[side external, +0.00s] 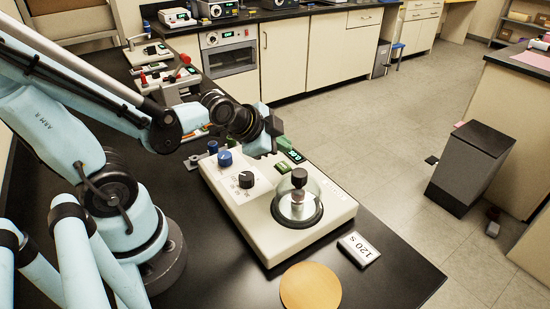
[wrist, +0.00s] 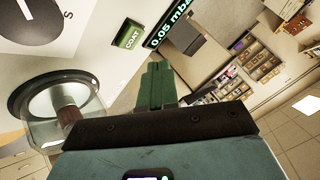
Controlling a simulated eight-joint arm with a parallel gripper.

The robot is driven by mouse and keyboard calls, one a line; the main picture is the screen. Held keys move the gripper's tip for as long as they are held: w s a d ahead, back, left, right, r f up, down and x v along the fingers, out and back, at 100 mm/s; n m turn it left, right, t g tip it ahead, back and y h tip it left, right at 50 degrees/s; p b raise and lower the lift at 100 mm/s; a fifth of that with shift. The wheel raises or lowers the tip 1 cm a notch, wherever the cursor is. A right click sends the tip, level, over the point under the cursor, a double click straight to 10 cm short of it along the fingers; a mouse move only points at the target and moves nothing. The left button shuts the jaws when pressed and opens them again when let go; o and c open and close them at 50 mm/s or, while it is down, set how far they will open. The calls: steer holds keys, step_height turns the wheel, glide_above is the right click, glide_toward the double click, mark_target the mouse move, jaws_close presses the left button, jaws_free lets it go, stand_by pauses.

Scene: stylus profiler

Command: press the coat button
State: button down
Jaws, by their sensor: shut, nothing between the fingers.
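The coat button is a green, rectangular button labelled COAT (wrist: 130,36) on the pale coater (wrist: 85,30). In the side external view the coater (side external: 230,205) sits on the black bench, and the button is a small green patch (side external: 283,168) near the display. My gripper (side external: 266,150) is low over the far edge of the coater, left of and behind the button. In the wrist view my gripper (wrist: 157,68) is shut and empty, its green fingertips below and right of the button. Fingertip contact with the coater cannot be told.
A glass chamber (side external: 312,196) with a black knob stands on the coater near the button. A dial and a blue knob (side external: 225,158) are to the left. A 0.05 mbar display (wrist: 172,22) adjoins the button. A "120 s" card (side external: 358,248) and an orange disc (side external: 310,287) lie in front.

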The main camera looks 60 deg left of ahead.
mark_target(280, 168)
steer(key=shift+f, duration=1.15)
steer(key=shift+f, duration=0.2)
stand_by(1.3)
steer(key=shift+f, duration=0.25)
steer(key=shift+f, duration=0.35)
stand_by(0.6)
steer(key=shift+r, duration=0.8)
steer(key=shift+r, duration=2.5)
